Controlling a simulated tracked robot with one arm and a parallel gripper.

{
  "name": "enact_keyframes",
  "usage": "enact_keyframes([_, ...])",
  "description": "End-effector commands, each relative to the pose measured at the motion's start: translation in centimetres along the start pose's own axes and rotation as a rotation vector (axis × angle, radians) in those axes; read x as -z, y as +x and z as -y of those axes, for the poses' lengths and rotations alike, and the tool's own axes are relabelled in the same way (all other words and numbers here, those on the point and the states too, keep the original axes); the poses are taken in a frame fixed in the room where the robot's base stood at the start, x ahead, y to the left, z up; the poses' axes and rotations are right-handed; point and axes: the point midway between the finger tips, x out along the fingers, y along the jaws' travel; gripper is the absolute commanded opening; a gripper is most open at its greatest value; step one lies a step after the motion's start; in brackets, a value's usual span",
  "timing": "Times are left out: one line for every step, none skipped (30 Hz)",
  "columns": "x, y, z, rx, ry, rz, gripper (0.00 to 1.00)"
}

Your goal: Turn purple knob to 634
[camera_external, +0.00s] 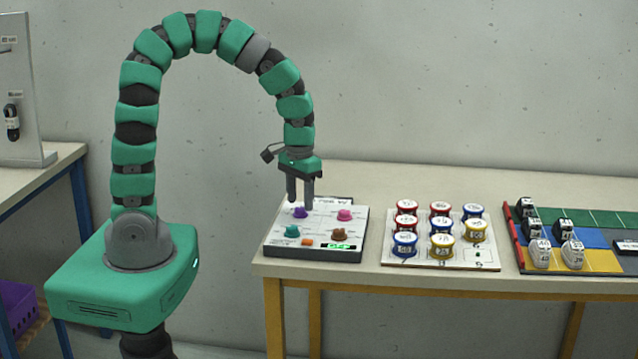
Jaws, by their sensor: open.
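The purple knob (300,213) is at the back left of a white-topped control panel (322,222) on the table. My gripper (300,203) points straight down over the panel's back left, with its fingers apart. Its fingertips are just above or beside the purple knob; I cannot tell whether they touch it. A pink knob (344,215), a teal knob (292,231) and a brown knob (339,234) are on the same panel. A green display (341,246) at the panel's front right is too small to read. An orange button (308,242) is left of it.
A white board (437,262) with several red, blue and yellow round tins stands right of the panel. A coloured mat (602,262) with black and white shoes is at the far right. A bare strip of table (372,240) separates panel and board.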

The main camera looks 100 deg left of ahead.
Motion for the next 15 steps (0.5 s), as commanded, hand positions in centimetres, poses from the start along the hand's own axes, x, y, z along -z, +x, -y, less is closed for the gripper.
enact_keyframes([-0.09,0.65,0.06,0.002,0.000,0.004,0.48])
enact_keyframes([-0.08,0.88,0.07,0.002,0.000,0.004,0.48])
enact_keyframes([-0.07,1.14,0.06,0.002,0.001,0.003,0.48])
enact_keyframes([-0.05,1.29,0.05,0.001,0.001,0.002,0.48])
enact_keyframes([-0.04,1.40,0.04,0.001,0.001,0.001,0.48])
enact_keyframes([-0.02,1.51,0.02,0.000,0.001,0.000,0.48])
enact_keyframes([-0.01,1.56,0.01,0.000,0.001,0.000,0.48])
enact_keyframes([0.00,1.59,0.00,-0.001,0.001,0.000,0.48])
enact_keyframes([0.01,1.61,-0.01,-0.001,0.001,-0.001,0.48])
enact_keyframes([0.01,1.60,-0.01,-0.001,0.001,-0.001,0.48])
enact_keyframes([0.02,1.59,-0.01,-0.001,0.001,-0.001,0.48])
enact_keyframes([0.02,1.58,-0.01,-0.001,0.001,-0.001,0.48])
enact_keyframes([0.02,1.57,-0.01,-0.001,0.001,-0.001,0.48])
enact_keyframes([0.02,1.57,-0.01,-0.001,0.001,-0.001,0.48])
enact_keyframes([0.02,1.57,-0.01,-0.001,0.001,-0.001,0.45])
